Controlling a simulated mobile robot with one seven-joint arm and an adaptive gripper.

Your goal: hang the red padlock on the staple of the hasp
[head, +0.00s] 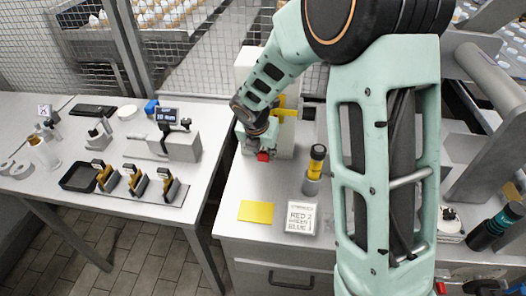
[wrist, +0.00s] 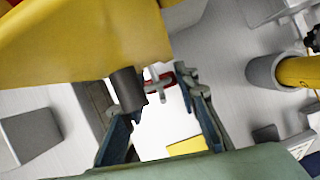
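The red padlock (head: 264,155) shows in the head view as a small red block at the end of my gripper (head: 257,147), in front of the cream box. In the wrist view the red padlock (wrist: 160,84) lies between the fingertips of my gripper (wrist: 162,88), with grey metal crossing over it. The right fingertip meets its edge; the left fingertip is partly hidden behind a dark grey cylinder (wrist: 128,90). My gripper appears shut on the padlock. A yellow part (head: 285,112) sticks out from the box beside my gripper. I cannot make out the staple clearly, nor whether the shackle is around it.
A large yellow surface (wrist: 80,40) is close to my gripper in the wrist view. A yellow-and-black cylinder in a grey holder (head: 314,170) stands to the right. A yellow card (head: 256,212) and a lettered plate (head: 301,218) lie in front. A left table (head: 130,205) holds several black-and-yellow items.

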